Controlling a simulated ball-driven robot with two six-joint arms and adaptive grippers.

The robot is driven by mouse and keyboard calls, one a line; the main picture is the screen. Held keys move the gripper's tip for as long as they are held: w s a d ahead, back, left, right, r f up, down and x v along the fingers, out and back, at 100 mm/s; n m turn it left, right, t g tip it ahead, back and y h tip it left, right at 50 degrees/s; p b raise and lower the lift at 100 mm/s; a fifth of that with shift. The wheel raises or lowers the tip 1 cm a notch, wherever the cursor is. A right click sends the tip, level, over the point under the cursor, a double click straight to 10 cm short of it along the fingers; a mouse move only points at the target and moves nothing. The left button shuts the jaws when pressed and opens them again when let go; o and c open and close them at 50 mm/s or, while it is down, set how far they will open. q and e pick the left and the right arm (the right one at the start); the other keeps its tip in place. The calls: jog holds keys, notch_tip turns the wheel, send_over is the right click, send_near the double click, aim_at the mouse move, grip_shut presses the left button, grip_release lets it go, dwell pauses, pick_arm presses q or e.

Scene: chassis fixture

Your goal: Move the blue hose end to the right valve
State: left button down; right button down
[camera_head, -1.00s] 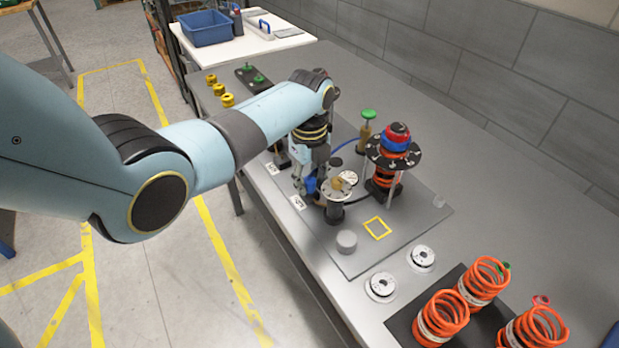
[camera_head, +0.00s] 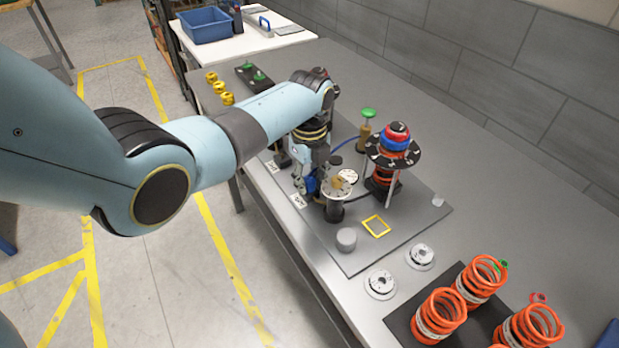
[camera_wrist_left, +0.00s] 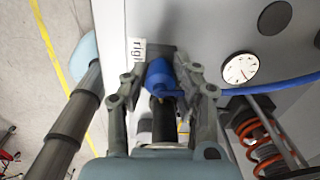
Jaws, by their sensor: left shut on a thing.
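My left gripper (camera_head: 311,186) reaches down beside the dial post and is shut on the blue hose end (camera_wrist_left: 160,74). In the left wrist view the blue end sits between the two fingers of this gripper (camera_wrist_left: 160,98). The blue hose (camera_wrist_left: 270,87) runs from it to the right, and shows behind the arm in the head view (camera_head: 346,143). A white label (camera_wrist_left: 137,50), partly hidden, reads "righ" close to the hose end. The right valve itself is mostly hidden by the gripper; I cannot tell whether the hose end touches it. My right gripper is out of view.
A post with a white dial (camera_head: 340,183) stands close to the gripper. A spring assembly with a black top plate (camera_head: 392,152) and a green-topped brass part (camera_head: 366,128) stand beyond.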

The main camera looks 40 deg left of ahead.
pick_arm(q)
jog(key=shift+f, duration=0.15)
dwell(0.4)
jog(key=c, duration=1)
grip_release()
jog(key=shift+o, duration=0.2)
notch_tip(320, 180, up, 2)
jog(key=shift+r+p, duration=0.25)
jog(key=shift+p, duration=0.6)
jog(key=shift+r, duration=2.3)
jog(key=shift+s+f, duration=0.1)
